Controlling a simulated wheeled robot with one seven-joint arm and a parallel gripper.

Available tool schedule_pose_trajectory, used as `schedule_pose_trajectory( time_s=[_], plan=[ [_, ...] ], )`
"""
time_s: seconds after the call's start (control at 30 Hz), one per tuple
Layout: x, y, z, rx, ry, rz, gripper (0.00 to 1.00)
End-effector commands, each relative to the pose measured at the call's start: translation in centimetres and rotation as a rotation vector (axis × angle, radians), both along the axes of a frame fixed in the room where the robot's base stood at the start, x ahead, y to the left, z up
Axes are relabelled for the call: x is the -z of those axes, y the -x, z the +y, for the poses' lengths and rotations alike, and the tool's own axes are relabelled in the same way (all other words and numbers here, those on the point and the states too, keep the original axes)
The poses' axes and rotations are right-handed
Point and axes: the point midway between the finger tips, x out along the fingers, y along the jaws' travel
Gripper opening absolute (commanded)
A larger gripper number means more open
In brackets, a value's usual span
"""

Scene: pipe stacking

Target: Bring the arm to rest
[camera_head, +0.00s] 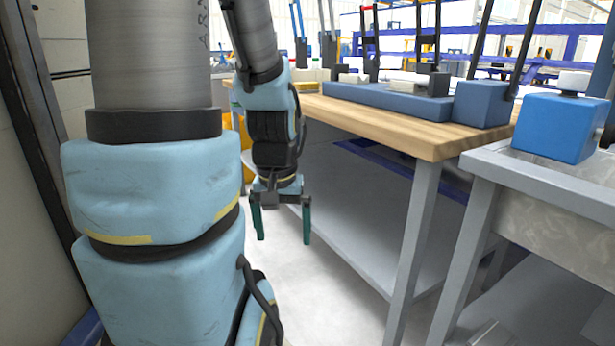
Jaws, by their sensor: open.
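My gripper (281,226) hangs pointing down near the middle of the head view. Its two green fingers are spread apart, with nothing between them. It is beside the left end of the wooden-topped table, lower than the tabletop, over the pale floor. My arm (155,190) fills much of the left side of the view in light blue and grey, and hides what lies behind it.
The wooden table (425,138) carries blue blocks (390,100) with dark upright rods. A grey metal table (550,185) with a blue box (556,127) stands at the right. A lower shelf (350,210) runs under the wooden table. Pale floor (320,300) is clear in front.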

Motion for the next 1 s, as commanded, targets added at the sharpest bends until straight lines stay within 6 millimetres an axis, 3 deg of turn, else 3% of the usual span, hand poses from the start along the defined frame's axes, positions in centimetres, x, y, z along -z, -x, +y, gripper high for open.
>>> schedule_pose_trajectory(
  time_s=[0.03,0.8,0.9,1.0],
  plan=[
    [-2.5,0.0,0.0,0.0,0.0,-0.001,1.0],
    [-26.9,0.0,0.0,0.0,0.0,-0.001,1.0],
    [-29.1,0.0,0.0,0.0,0.0,-0.001,1.0],
    [-30.1,0.0,0.0,0.0,0.0,-0.001,1.0]
  ],
)
